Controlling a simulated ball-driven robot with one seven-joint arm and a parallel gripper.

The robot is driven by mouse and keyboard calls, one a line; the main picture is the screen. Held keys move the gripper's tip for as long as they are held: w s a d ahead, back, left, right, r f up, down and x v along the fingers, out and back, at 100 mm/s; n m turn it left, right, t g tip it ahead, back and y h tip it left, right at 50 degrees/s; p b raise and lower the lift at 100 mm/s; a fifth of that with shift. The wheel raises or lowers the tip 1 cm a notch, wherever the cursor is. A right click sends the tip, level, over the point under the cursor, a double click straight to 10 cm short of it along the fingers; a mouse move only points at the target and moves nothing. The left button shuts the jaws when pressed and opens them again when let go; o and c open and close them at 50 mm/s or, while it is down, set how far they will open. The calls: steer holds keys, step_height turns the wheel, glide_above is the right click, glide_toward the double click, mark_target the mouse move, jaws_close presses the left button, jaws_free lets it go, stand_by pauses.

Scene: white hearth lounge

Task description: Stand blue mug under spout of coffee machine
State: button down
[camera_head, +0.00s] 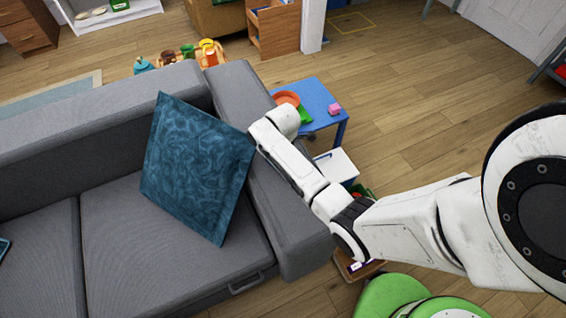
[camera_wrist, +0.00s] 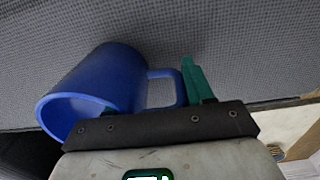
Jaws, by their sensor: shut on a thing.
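The blue mug (camera_wrist: 100,83) lies tilted in the wrist view, its open rim toward the lower left and its handle toward the right. My gripper (camera_wrist: 150,85) is shut on the mug. One teal finger shows just right of the handle; the other is mostly hidden by the mug. In the head view my arm reaches over the sofa's right end, and neither the mug nor the gripper can be made out there. The coffee machine and its spout are not seen in either view.
A grey sofa (camera_head: 150,265) with a teal cushion (camera_head: 195,170) fills the left. A blue table (camera_head: 318,100) with toys stands beyond my arm. A green seat (camera_head: 395,298) is at the bottom. Wooden floor (camera_head: 420,110) is clear at right. Grey fabric lies close behind the mug.

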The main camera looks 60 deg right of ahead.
steer(key=shift+f, duration=0.1)
steer(key=shift+c, duration=2.2)
jaws_free()
